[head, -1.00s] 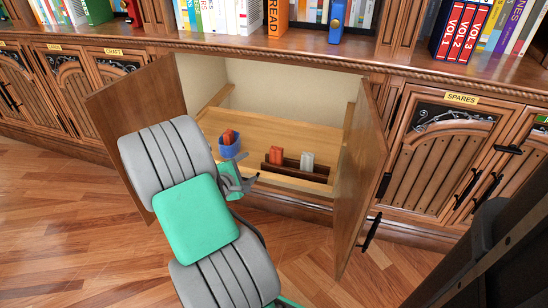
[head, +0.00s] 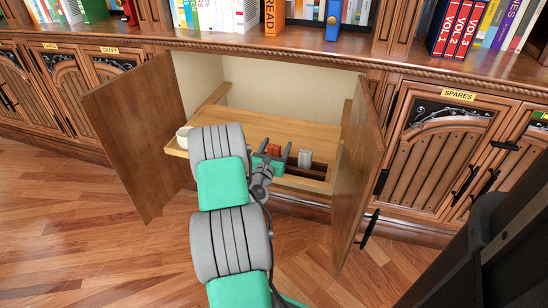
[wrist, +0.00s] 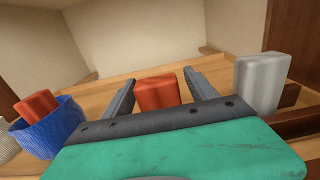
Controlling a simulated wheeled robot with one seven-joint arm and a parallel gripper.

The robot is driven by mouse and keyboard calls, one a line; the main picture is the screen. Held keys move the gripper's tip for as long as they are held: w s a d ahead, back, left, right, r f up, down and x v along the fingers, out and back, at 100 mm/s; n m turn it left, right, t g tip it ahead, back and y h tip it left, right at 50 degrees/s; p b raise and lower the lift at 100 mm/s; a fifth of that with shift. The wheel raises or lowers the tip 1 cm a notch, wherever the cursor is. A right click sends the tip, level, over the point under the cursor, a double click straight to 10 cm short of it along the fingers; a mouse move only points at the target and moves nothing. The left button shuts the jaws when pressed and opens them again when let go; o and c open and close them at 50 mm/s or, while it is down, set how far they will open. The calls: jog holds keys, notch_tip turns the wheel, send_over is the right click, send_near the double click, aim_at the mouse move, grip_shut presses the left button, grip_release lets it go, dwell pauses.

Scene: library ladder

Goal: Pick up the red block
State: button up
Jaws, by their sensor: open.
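The red block (head: 274,149) stands in a dark slotted rack (head: 318,172) on the pull-out shelf of the open cupboard. In the wrist view the red block (wrist: 157,92) shows between my two fingers, with its lower part hidden behind the gripper body. My gripper (head: 275,146) is open, one finger on each side of the block; it also shows in the wrist view (wrist: 159,78). I cannot tell whether either finger touches it. A grey block (wrist: 262,82) stands just right of my right finger, also in the head view (head: 304,158).
A blue cup (wrist: 48,128) holding another red piece (wrist: 37,105) is at the left; my arm hides it in the head view. A white cup (head: 183,138) stands at the shelf's left edge. Open doors (head: 133,130) and (head: 358,170) flank the opening.

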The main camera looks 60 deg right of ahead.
grip_shut()
dwell(0.6)
